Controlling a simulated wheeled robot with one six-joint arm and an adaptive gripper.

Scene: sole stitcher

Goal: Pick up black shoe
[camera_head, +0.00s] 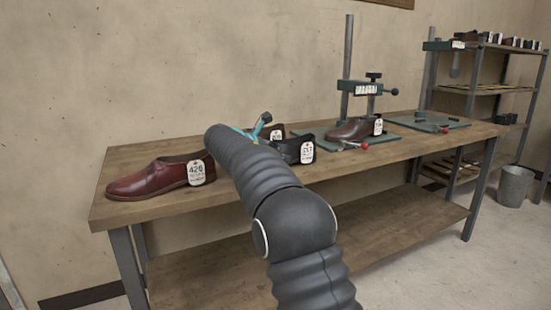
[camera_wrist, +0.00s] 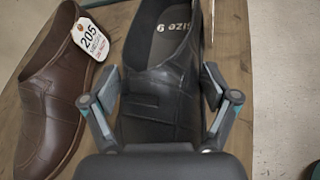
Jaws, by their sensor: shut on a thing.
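The black shoe (camera_wrist: 160,95) fills the middle of the wrist view, with "Size 9" on its insole. The fingers of my gripper (camera_wrist: 160,85) sit on either side of it and are shut on it. In the head view, the black shoe (camera_head: 291,151) shows beside my arm with a white tag on it. My gripper (camera_head: 258,129) is mostly hidden behind my arm there. I cannot tell whether the shoe is clear of the wooden bench (camera_head: 240,200).
A brown shoe (camera_wrist: 38,125) tagged 205 lies close to the left of the black shoe. A dark red shoe (camera_head: 150,178) is on the bench's left end. Another brown shoe (camera_head: 352,130) sits at a green press (camera_head: 361,89). A shelf rack (camera_head: 485,92) stands at right.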

